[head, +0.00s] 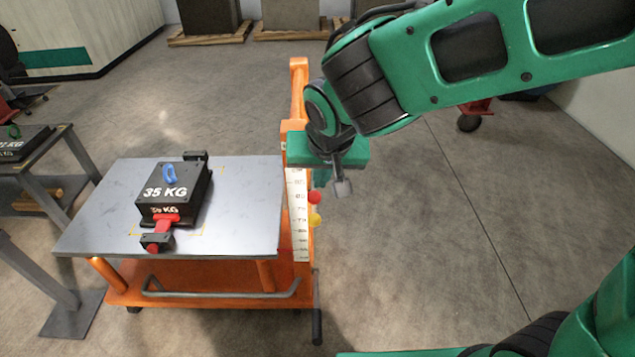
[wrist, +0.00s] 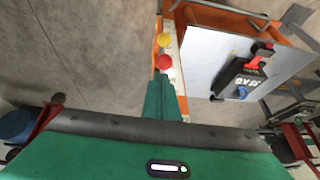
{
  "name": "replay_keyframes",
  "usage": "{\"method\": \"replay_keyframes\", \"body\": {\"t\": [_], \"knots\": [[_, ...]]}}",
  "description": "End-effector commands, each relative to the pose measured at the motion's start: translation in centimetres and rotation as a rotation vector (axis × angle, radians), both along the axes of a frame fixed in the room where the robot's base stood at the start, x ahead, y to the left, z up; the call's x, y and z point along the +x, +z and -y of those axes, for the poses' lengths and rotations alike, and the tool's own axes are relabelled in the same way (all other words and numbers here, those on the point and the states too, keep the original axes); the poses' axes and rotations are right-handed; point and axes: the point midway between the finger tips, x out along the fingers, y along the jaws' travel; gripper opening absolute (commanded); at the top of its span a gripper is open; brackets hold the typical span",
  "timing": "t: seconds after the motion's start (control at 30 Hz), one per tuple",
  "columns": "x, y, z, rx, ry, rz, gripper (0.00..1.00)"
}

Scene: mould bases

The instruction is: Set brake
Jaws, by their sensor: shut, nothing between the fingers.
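An orange lift cart (head: 215,285) with a grey top (head: 100,215) stands left of centre in the head view. A red knob (head: 314,197) and a yellow knob (head: 315,220) sit on its right side by a white scale strip (head: 299,225). They also show in the wrist view, red knob (wrist: 163,62) and yellow knob (wrist: 164,40). A dark lever (head: 317,320) hangs low at the cart's right corner; I cannot tell which part is the brake. My gripper (wrist: 162,85) is shut and empty, its tips appearing close to the red knob; contact cannot be told.
A black 35 KG block (head: 172,192) with a blue ring and red clamp sits on the cart top. Another table with a weight (head: 22,145) stands at the left. Crates on pallets (head: 210,20) stand at the back.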

Motion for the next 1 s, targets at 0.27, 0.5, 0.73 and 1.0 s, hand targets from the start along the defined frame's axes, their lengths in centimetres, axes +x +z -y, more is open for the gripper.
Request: {"method": "replay_keyframes", "body": {"t": [0.27, 0.5, 0.73, 1.0], "knots": [[-4.8, 2.8, 0.5, 0.002, -0.001, 0.012, 0.00], [-7.7, 4.3, 0.7, 0.003, -0.002, 0.012, 0.00], [-8.8, 4.9, 0.8, 0.003, -0.003, 0.012, 0.00], [-8.8, 4.9, 0.7, 0.004, -0.003, 0.011, 0.00]]}}
